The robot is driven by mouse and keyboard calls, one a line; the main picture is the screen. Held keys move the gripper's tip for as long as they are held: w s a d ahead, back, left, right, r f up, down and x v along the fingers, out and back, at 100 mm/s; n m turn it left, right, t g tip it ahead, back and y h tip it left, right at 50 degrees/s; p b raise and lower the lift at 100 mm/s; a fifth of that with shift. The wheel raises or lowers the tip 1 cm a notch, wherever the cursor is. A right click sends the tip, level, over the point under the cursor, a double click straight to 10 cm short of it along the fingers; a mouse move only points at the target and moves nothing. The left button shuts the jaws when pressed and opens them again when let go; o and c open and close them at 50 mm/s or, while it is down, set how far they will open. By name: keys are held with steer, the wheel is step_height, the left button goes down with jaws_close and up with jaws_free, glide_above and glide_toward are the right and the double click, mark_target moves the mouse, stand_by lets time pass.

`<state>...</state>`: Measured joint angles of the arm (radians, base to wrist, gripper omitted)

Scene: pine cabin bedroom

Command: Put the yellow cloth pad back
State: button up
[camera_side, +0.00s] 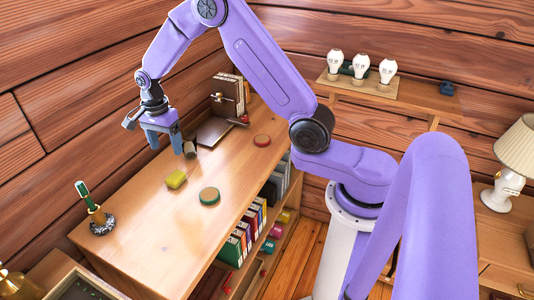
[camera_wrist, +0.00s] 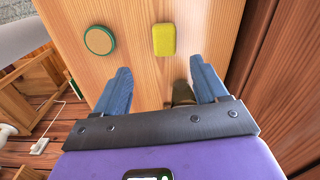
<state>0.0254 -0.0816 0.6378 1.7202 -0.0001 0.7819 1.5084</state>
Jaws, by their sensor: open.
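The yellow cloth pad (camera_side: 176,179) lies flat on the wooden cabinet top (camera_side: 165,225), near its middle. In the wrist view the yellow cloth pad (camera_wrist: 164,39) lies beyond my fingertips, between their lines. My gripper (camera_side: 165,140) is open and empty above the cabinet top, behind the pad in the side view. In the wrist view my gripper (camera_wrist: 160,82) shows both blue fingers spread wide. A dark, short cylindrical object (camera_side: 190,149) is beside the gripper in the side view. It is partly hidden between my fingers in the wrist view (camera_wrist: 182,94).
A green-rimmed tan disc (camera_side: 209,196) lies beside the pad, and a red-rimmed disc (camera_side: 262,140) lies further back. A bookend-like wooden stand (camera_side: 216,128) is at the far end. A green pen in a holder (camera_side: 97,215) stands at the near end.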

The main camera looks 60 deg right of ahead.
steer(key=s+a+r+n, duration=0.4)
steer(key=s+n, duration=0.3)
steer(key=s, duration=0.1)
steer(key=s+a+r+n, duration=0.4)
steer(key=s+n, duration=0.3)
steer(key=s, duration=0.2)
steer(key=s+d+r+n, duration=0.1)
steer(key=s+d+n, duration=0.1)
steer(key=s+n, duration=0.5)
steer(key=s+d+r+n, duration=0.1)
steer(key=s+d+n, duration=0.1)
steer(key=s+n, duration=0.6)
steer(key=s, duration=0.5)
steer(key=shift+s+d+r, duration=0.2)
steer(key=shift+d, duration=0.1)
